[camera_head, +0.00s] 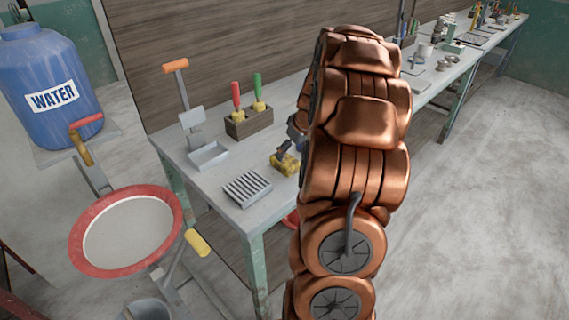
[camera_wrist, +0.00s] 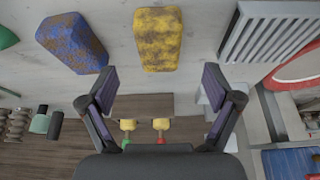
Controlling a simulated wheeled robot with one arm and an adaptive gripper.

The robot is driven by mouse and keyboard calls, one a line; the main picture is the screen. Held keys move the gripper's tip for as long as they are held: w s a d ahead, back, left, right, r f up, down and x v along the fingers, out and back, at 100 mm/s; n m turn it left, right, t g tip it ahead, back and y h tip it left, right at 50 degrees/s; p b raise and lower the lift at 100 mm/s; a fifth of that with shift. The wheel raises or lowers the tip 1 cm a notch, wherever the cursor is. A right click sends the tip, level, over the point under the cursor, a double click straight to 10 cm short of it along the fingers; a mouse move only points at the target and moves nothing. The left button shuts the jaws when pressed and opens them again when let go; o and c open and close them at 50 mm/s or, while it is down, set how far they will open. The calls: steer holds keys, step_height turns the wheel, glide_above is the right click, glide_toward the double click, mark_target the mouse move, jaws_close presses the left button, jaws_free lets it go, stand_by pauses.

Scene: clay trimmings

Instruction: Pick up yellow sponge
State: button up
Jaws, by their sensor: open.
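The yellow sponge (camera_head: 286,165) lies on the grey workbench, near its front edge beside my arm. In the wrist view the sponge (camera_wrist: 157,38) is a yellow block with brown stains, ahead of my gripper (camera_wrist: 160,76) and roughly centred between its fingertips. My gripper is open and empty, with the fingers spread wider than the sponge. A gap shows between the fingertips and the sponge in the wrist view. In the head view my gripper (camera_head: 289,149) is just above the sponge and hides part of it.
A blue-and-brown block (camera_wrist: 72,42) lies beside the sponge in the wrist view. A slatted grey tray (camera_head: 247,188) is on its other side. A wooden holder (camera_head: 248,124) with red and green handled tools stands behind. A shallow grey tray (camera_head: 208,156) is farther left.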

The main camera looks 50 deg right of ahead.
mark_target(286, 159)
steer(key=shift+p+x, duration=1.4)
steer(key=shift+x, duration=2.15)
steer(key=shift+w+d, duration=0.1)
steer(key=shift+d, duration=0.05)
steer(key=shift+c, duration=0.2)
steer(key=c, duration=1)
